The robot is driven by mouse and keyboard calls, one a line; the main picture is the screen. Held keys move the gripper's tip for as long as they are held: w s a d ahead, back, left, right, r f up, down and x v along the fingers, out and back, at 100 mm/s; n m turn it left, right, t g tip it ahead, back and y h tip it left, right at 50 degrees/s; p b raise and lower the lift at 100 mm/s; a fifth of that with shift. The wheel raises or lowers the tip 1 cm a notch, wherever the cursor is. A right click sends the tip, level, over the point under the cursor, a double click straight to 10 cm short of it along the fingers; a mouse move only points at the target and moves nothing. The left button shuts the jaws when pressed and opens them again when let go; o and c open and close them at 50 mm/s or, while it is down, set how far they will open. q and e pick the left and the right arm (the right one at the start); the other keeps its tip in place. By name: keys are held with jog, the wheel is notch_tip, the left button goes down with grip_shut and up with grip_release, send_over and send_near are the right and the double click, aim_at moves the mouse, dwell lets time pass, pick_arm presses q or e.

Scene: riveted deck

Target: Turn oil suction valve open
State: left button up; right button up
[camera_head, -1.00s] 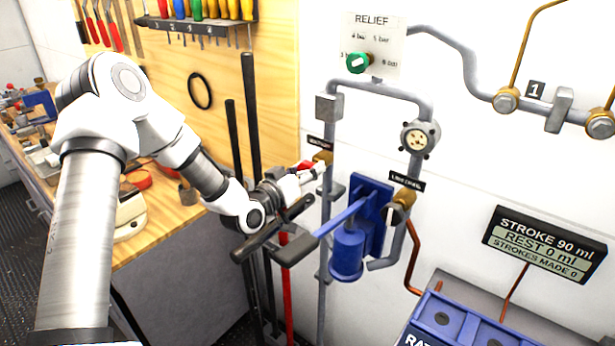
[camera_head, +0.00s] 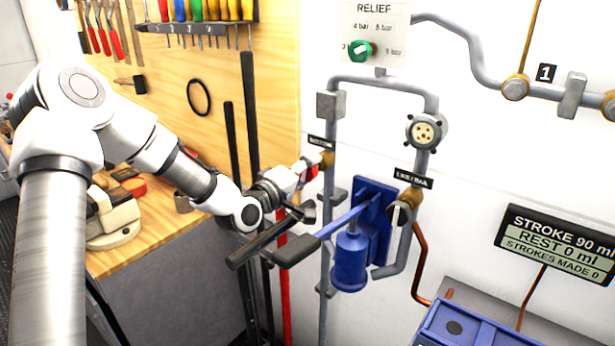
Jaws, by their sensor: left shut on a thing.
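The suction valve (camera_head: 328,161) is a brass fitting on the grey pipe, below a small black label (camera_head: 321,142) that is too small to read surely. A bit of its red handle (camera_head: 312,173) shows between my fingers. My left gripper (camera_head: 303,176) reaches in from the left and is shut on this red handle. Its fingers hide most of the handle, so I cannot tell its exact angle. My right gripper is not in view.
A blue hand pump (camera_head: 349,262) with a lever ending in a dark grip (camera_head: 296,250) sits just below my gripper. A second valve (camera_head: 402,212) is to the right. A green relief knob (camera_head: 360,51) is above. A workbench (camera_head: 160,235) stands at left.

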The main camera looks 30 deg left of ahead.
pick_arm(q)
jog(key=shift+f+n+b, duration=0.15)
jog(key=shift+n+b, duration=0.2)
jog(key=shift+n, duration=0.45)
jog(key=o, duration=1.2)
jog(key=shift+c, duration=0.2)
jog(key=shift+w+d, duration=0.1)
jog(key=shift+d, duration=0.05)
